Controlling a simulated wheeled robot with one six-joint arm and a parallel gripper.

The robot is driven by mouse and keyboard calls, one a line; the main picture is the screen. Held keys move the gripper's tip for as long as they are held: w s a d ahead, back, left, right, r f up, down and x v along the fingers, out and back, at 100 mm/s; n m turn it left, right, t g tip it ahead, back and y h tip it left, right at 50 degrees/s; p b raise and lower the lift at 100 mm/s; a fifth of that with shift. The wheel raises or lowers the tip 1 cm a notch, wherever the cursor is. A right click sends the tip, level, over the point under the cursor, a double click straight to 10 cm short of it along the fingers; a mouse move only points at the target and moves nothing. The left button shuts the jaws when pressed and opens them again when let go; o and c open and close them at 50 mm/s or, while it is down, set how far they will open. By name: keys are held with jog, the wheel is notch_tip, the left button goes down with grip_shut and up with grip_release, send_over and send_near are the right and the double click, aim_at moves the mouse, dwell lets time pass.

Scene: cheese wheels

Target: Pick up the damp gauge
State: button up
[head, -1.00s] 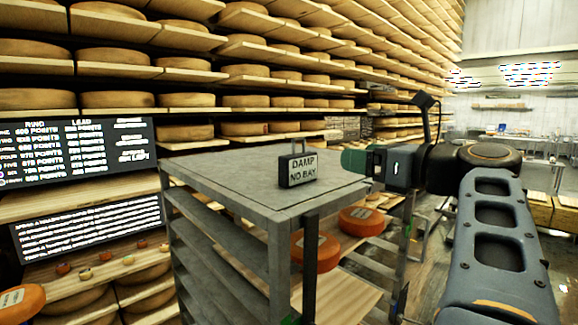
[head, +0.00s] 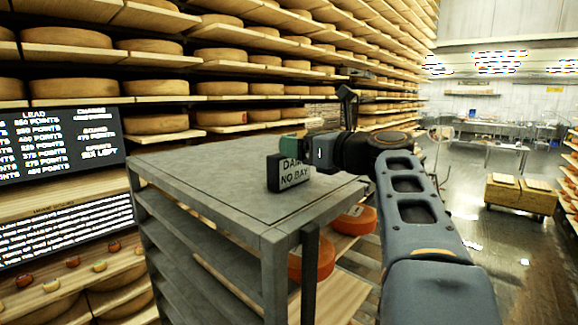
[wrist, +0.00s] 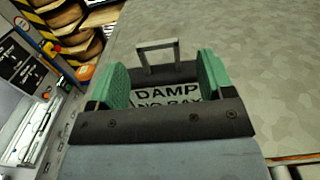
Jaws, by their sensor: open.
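The damp gauge (head: 274,176) is a small dark block with a pale face lettered "DAMP NO BAY". It stands on the grey top of a metal rack (head: 190,185). In the wrist view the damp gauge (wrist: 166,93) and its upright loop handle show between the two green finger pads. My gripper (wrist: 161,80) is open, with one pad to each side of the gauge; I cannot tell whether either touches it. In the head view my gripper (head: 290,143) overlaps the gauge's upper part and hides its handle.
Orange-red cheese wheels (head: 352,221) sit on a lower shelf of the rack. Tall shelves of cheese wheels (head: 75,89) and dark text boards (head: 60,140) stand behind and left. The rack top around the gauge is clear. A wooden crate (head: 520,198) stands at the right.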

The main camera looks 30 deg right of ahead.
jog(key=shift+p+x, duration=0.95)
jog(key=shift+x, duration=1.7)
jog(key=shift+f, duration=0.1)
jog(key=c, duration=1.2)
jog(key=shift+c, duration=0.7)
